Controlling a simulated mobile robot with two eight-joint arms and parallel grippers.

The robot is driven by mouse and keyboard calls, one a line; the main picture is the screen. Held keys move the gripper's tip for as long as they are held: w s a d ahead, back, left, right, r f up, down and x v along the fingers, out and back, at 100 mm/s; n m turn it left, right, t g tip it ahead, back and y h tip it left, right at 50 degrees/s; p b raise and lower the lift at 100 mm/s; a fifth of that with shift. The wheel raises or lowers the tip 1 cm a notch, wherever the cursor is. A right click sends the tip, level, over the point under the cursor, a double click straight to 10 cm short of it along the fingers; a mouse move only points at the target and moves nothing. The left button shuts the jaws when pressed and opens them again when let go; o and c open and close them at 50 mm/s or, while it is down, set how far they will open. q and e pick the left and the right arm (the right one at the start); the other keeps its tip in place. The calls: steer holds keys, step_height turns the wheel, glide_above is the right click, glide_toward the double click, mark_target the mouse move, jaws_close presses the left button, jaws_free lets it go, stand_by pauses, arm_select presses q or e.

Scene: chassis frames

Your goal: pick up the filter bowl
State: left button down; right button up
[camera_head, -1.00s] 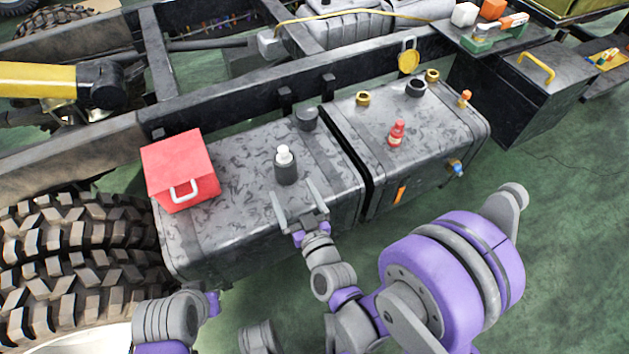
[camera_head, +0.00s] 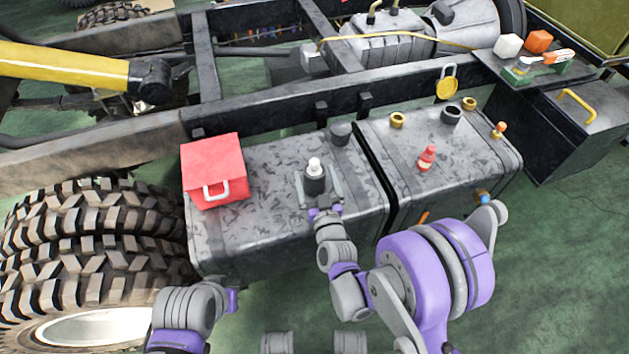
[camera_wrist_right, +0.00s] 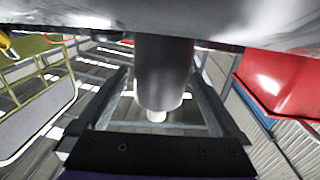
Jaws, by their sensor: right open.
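The filter bowl appears to be the dark cylinder with a white top (camera_head: 315,184), standing upright on the grey mottled left tank (camera_head: 265,225). In the right wrist view the dark cylinder (camera_wrist_right: 164,72) appears upside down between the two fingers. My right gripper (camera_head: 319,186) is open, with one finger on either side of the cylinder. Gaps show beside the cylinder in the wrist view, and I cannot tell whether either finger touches it. My left arm shows at the lower left, but its gripper is not visible.
A red box (camera_head: 213,168) with a white handle sits left of the cylinder. A dark cap (camera_head: 341,134) is close behind it. The right tank (camera_head: 400,150) holds a red bottle (camera_head: 427,158) and brass fittings. A chassis rail (camera_head: 290,125) runs behind, and a large tyre (camera_head: 90,230) stands at left.

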steer(key=shift+w+a, duration=0.1)
steer(key=shift+w, duration=0.4)
steer(key=shift+c, duration=0.2)
steer(key=shift+r, duration=0.1)
steer(key=c, duration=1.5)
